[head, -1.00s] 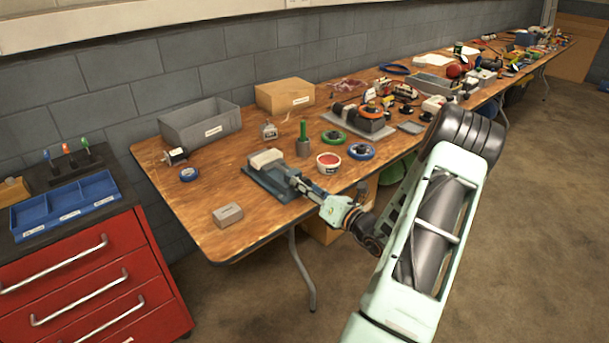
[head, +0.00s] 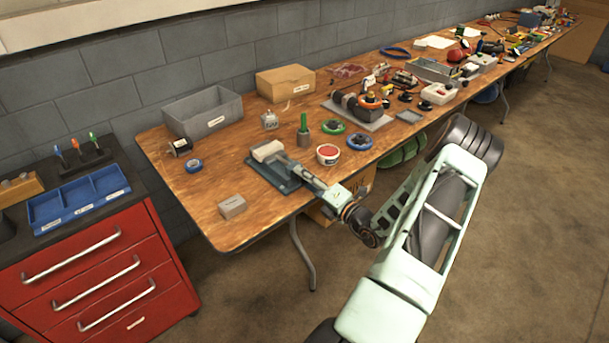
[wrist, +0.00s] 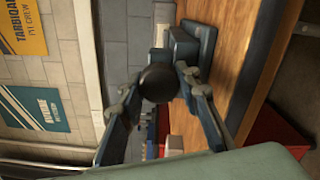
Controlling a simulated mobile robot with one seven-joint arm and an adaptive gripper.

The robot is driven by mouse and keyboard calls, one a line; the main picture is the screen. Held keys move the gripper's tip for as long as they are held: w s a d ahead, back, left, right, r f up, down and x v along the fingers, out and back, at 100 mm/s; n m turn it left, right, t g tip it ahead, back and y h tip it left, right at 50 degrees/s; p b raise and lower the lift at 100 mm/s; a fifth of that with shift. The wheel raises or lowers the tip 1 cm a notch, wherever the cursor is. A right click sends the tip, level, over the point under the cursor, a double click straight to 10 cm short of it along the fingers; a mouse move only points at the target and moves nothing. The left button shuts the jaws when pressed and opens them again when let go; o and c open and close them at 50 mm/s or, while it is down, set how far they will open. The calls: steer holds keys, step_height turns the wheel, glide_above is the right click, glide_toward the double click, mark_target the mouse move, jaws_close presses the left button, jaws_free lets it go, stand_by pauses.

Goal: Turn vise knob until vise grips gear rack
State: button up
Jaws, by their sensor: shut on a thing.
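The vise (head: 284,178) sits near the front edge of the wooden table, with a pale block (head: 267,150) at its far end. I cannot tell whether that block is the gear rack or a jaw of the vise. In the wrist view the blue-grey vise (wrist: 192,45) is at the top centre. My gripper (wrist: 157,80) is shut on a round black knob (wrist: 158,84), with a finger on each side. In the head view my gripper (head: 312,182) reaches the vise from the front right; the knob is hidden there.
A small grey box (head: 232,207) is left of the vise. A red-topped tub (head: 328,154) and blue and green rings stand close to its right. A grey bin (head: 203,115) is behind. A red drawer cabinet (head: 100,270) stands at the left.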

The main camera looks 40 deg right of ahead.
stand_by(0.5)
steer(key=o, duration=1.2)
